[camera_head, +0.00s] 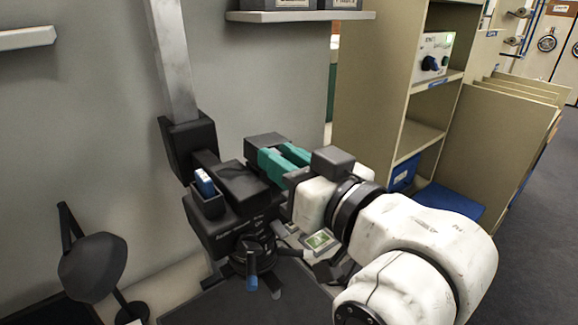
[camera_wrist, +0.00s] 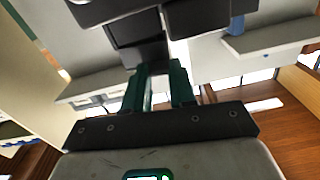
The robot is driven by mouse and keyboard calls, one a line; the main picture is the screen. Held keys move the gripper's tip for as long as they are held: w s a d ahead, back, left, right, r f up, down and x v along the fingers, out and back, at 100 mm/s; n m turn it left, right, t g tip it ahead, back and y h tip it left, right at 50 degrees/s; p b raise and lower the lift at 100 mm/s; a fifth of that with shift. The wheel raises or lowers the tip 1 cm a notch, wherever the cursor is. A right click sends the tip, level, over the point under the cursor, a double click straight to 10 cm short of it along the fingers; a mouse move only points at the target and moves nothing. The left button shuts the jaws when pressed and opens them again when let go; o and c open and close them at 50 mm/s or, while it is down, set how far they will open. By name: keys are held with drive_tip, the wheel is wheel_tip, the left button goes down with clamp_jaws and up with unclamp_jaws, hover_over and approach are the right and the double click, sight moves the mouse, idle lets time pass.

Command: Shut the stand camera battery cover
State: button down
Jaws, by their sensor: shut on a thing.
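The black stand camera (camera_head: 225,220) hangs on a metal column with its lens (camera_head: 255,250) facing down. A blue battery (camera_head: 204,182) shows in an open-topped compartment at its left side. My gripper (camera_head: 268,160), with teal fingers, reaches in from the right at the camera's back right. Its fingers are shut on a dark part, apparently the battery cover (camera_head: 267,141); the contact is partly hidden. In the wrist view, the teal fingertips (camera_wrist: 157,68) meet the dark part (camera_wrist: 140,40), with a gap showing between the fingers.
A grey shelf (camera_head: 300,16) with boxes is on the wall above. A beige shelving unit (camera_head: 400,100) stands close on the right. A black lamp (camera_head: 92,262) stands at lower left. A dark table surface (camera_head: 235,305) lies below the camera.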

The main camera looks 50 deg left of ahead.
drive_tip(key=shift+s+f+n+b, duration=0.1)
drive_tip(key=shift+f+n+b, duration=0.25)
drive_tip(key=shift+n, duration=0.15)
drive_tip(key=c, duration=0.9)
unclamp_jaws()
drive_tip(key=d, duration=0.7)
drive_tip(key=s+d, duration=0.1)
drive_tip(key=d, duration=0.2)
drive_tip(key=shift+d+b, duration=0.4)
